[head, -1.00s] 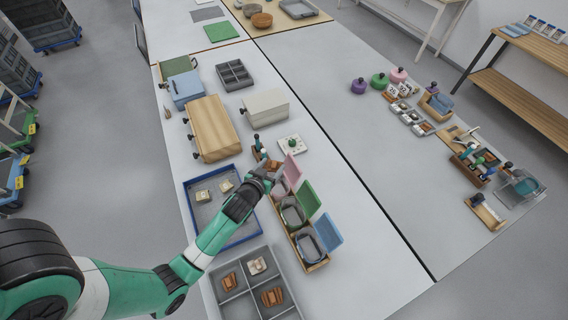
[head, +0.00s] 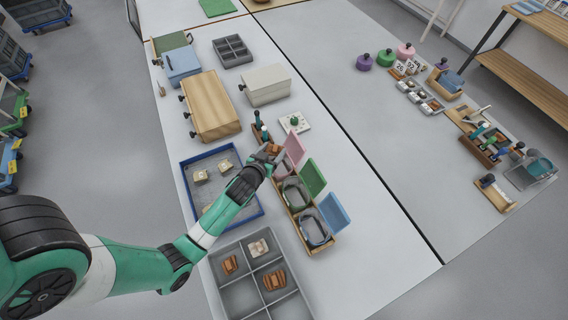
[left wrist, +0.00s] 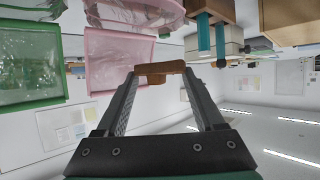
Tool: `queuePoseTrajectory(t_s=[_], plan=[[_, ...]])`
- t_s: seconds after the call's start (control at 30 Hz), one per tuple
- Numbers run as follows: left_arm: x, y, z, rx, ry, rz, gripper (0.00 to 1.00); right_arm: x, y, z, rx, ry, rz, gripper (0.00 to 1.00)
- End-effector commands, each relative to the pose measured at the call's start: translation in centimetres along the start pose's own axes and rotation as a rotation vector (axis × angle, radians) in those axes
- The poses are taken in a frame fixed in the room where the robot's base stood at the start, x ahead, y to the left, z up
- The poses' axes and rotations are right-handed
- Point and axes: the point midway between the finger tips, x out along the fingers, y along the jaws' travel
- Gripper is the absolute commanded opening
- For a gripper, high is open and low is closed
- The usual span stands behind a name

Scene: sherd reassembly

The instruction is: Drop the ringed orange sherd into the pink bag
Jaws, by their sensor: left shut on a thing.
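My left gripper (head: 269,153) is shut on an orange-brown sherd (left wrist: 159,72), which shows between the fingertips in the left wrist view. In the head view the sherd is small and I cannot make out a ring on it. The pink bag's upright panel (head: 293,149) stands just right of the gripper. In the left wrist view, the pink panel (left wrist: 112,66) is left of the sherd, with the clear pinkish bag (left wrist: 135,13) above it in the picture. My right gripper is not in view.
A green panel (head: 312,176) and a blue panel (head: 334,213) stand in the same wooden rack (head: 321,248). A blue-rimmed tray (head: 184,187) and a grey divided tray (head: 245,277) hold sherds. A wooden box (head: 209,105) stands behind. The table right of the rack is clear.

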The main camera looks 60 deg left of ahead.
Motion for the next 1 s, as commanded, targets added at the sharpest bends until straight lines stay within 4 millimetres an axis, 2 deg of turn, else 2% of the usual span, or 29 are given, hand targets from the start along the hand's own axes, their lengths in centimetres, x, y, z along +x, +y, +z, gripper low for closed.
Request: queuePoseTrajectory(t_s=[0.13, 0.17, 0.3, 0.33, 0.57, 0.67, 0.77, 1.0], plan=[[-0.1, 0.0, -0.1, 0.0, 0.001, 0.0, 0.15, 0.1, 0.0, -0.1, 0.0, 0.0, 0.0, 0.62], [-0.1, 0.0, -0.1, 0.0, 0.001, 0.0, 0.72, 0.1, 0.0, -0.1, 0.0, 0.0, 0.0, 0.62], [-0.1, 0.0, -0.1, 0.0, 0.001, 0.0, 0.97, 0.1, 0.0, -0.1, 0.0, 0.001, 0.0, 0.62], [-0.1, 0.0, -0.1, 0.0, 0.0, 0.0, 1.0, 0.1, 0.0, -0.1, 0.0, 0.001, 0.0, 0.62], [-0.1, 0.0, -0.1, 0.0, 0.0, 0.0, 1.0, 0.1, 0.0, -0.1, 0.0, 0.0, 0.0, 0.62], [-0.9, 0.0, -0.1, 0.001, -0.002, 0.0, 1.0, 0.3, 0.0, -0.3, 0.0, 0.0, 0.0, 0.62], [-2.7, 0.1, -0.2, 0.002, -0.001, 0.001, 1.0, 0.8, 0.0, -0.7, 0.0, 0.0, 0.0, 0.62], [-8.4, 0.1, -0.2, 0.003, -0.001, 0.003, 1.0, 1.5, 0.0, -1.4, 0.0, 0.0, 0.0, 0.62]])
